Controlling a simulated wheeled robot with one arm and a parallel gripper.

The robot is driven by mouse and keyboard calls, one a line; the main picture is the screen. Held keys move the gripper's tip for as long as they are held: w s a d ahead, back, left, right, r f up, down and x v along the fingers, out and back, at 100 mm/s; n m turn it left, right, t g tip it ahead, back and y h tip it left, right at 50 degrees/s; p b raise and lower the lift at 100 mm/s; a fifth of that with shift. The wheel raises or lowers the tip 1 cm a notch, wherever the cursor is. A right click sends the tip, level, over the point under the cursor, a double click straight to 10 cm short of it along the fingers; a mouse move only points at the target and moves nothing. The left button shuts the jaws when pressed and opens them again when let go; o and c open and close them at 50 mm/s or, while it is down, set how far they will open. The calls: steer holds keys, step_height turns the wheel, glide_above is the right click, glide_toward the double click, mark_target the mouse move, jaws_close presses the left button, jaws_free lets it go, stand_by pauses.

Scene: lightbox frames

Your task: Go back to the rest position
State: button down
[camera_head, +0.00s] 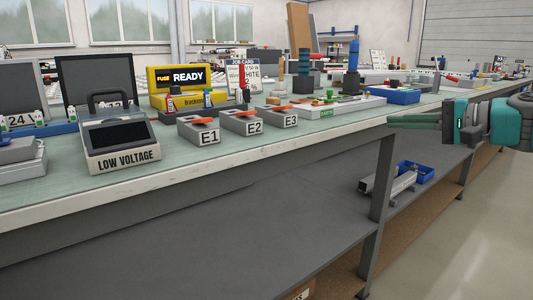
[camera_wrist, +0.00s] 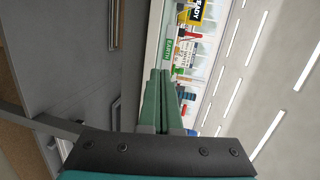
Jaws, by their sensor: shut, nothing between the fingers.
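My gripper (camera_head: 391,121) is at the right of the head view, in front of the workbench's front edge, with its green fingers pointing left. The fingers are shut together with nothing between them. In the wrist view the gripper (camera_wrist: 160,76) shows its closed green fingers from behind, and the picture is turned on its side. The workbench (camera_head: 62,208) runs from the left front to the right back. The gripper appears apart from everything on the bench.
On the bench stand the LOW VOLTAGE box (camera_head: 124,158), grey blocks E1 (camera_head: 208,138), E2 (camera_head: 255,128) and E3 (camera_head: 291,121), the yellow READY unit (camera_head: 163,84) and a blue tray (camera_head: 403,97). A lower shelf (camera_head: 190,245) holds a blue bin (camera_head: 425,171). The floor at right is clear.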

steer(key=s+a+f+n+g+h+p, duration=0.2)
steer(key=s+a+f+n+g, duration=0.15)
steer(key=s+a+f, duration=0.5)
steer(key=s+a+f+n+g+h+p, duration=0.2)
steer(key=s+a+f+g, duration=0.35)
steer(key=a, duration=0.65)
steer(key=s+d+f+n+g+h+p, duration=0.1)
steer(key=s+d+f+g+h, duration=0.1)
steer(key=s+f, duration=0.5)
steer(key=s+d+f+n+g+h+p, duration=0.1)
steer(key=s+d+f+h, duration=0.4)
steer(key=s, duration=1)
step_height(320, 180, down, 4)
steer(key=shift+s+d+r+n+g+p, duration=0.2)
steer(key=shift+s+d+n+g+p, duration=0.1)
steer(key=shift+n+g+p, duration=0.25)
